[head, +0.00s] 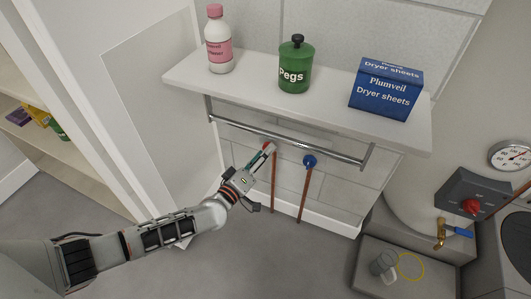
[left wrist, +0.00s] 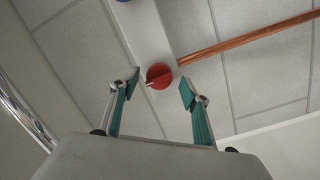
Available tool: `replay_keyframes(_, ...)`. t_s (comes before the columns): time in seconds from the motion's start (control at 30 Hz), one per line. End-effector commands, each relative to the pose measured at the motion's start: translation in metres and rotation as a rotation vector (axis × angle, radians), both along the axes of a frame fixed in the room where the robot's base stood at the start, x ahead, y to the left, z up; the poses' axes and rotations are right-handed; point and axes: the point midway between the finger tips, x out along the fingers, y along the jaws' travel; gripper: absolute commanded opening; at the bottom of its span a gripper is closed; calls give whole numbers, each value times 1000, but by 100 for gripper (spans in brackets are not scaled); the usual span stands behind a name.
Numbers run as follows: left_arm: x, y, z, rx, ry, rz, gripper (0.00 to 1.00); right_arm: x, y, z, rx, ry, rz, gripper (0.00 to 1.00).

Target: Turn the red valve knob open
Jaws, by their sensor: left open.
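The red valve knob (left wrist: 159,75) is round with a pale pointer mark and sits on a white strip on the tiled wall. In the head view the red knob (head: 268,145) is mostly covered by my gripper, at the top of a copper pipe under the shelf. My left gripper (left wrist: 160,88) is open, with one finger on each side of the knob and visible gaps between. In the head view my left gripper (head: 261,157) reaches up to it from the lower left. My right gripper is out of view.
A blue valve knob (head: 310,161) is just right of it. A metal rail (head: 330,152) runs close above, under a shelf (head: 185,77) with a bottle (head: 218,45), green pegs jar (head: 295,72) and blue box (head: 385,90). A grey box with another red knob (head: 471,206) is far right.

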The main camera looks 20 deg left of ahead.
Motion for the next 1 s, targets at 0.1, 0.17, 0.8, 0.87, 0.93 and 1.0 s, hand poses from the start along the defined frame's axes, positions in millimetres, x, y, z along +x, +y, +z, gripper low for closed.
replay_keyframes(0.1, 5, -1, -1, 1, 1, 0, 46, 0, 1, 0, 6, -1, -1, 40)
replay_keyframes(0.17, 7, -2, 0, 1, 0, -1, 46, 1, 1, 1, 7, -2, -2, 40)
replay_keyframes(0.8, 7, -1, 2, 12, -2, -1, 8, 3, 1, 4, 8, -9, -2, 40)
replay_keyframes(0.87, 7, -1, 2, 23, -2, 0, 8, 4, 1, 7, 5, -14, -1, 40)
replay_keyframes(0.93, 8, -1, 4, 44, -5, 0, 8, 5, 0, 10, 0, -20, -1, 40)
replay_keyframes(1.0, 9, -1, 6, 73, -8, 2, 8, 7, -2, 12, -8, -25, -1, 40)
